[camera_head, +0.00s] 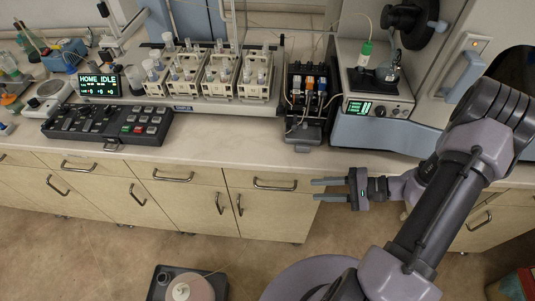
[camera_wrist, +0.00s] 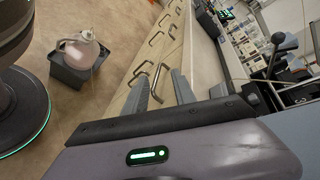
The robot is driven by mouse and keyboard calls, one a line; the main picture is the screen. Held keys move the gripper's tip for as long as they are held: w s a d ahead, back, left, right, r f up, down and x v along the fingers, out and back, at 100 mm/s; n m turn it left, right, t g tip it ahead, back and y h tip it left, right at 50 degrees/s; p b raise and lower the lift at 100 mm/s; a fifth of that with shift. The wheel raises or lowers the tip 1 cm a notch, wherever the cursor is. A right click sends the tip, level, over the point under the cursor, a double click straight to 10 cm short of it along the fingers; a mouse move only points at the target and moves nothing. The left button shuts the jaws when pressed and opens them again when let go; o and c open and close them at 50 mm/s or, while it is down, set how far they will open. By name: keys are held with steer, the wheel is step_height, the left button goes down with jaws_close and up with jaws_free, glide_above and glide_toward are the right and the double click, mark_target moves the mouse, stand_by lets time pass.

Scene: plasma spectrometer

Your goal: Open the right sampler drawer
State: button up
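Below the bench under the sampler racks (camera_head: 208,75), the right drawer (camera_head: 262,174) has a flush front and looks shut. Its dark bar handle (camera_head: 275,187) runs level across it. My gripper (camera_head: 319,190) is to the right of this handle, pointing left, with its two fingers apart and nothing between them. In the wrist view, my gripper (camera_wrist: 162,84) is open, and a bar handle (camera_wrist: 158,74) shows between and just beyond the fingertips. The fingers look apart from it, but I cannot tell the exact gap.
Another drawer handle (camera_head: 172,178) is further left. Cupboard doors (camera_head: 262,212) lie below. The counter edge (camera_head: 210,160) overhangs the fronts. A grey tub with a jug (camera_head: 190,288) stands on the floor; the floor before the drawers is otherwise mostly clear.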

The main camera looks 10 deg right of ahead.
mark_target(277, 189)
step_height(277, 189, down, 7)
steer(key=s+d+m+t, duration=0.1)
steer(key=d+m+t, duration=0.1)
steer(key=t, duration=0.2)
steer(key=b+x, duration=0.2)
steer(key=x, duration=0.6)
steer(key=b+x, duration=0.2)
steer(key=x, duration=0.7)
steer(key=shift+s+a, duration=0.25)
steer(key=shift+a, duration=0.1)
jaws_close()
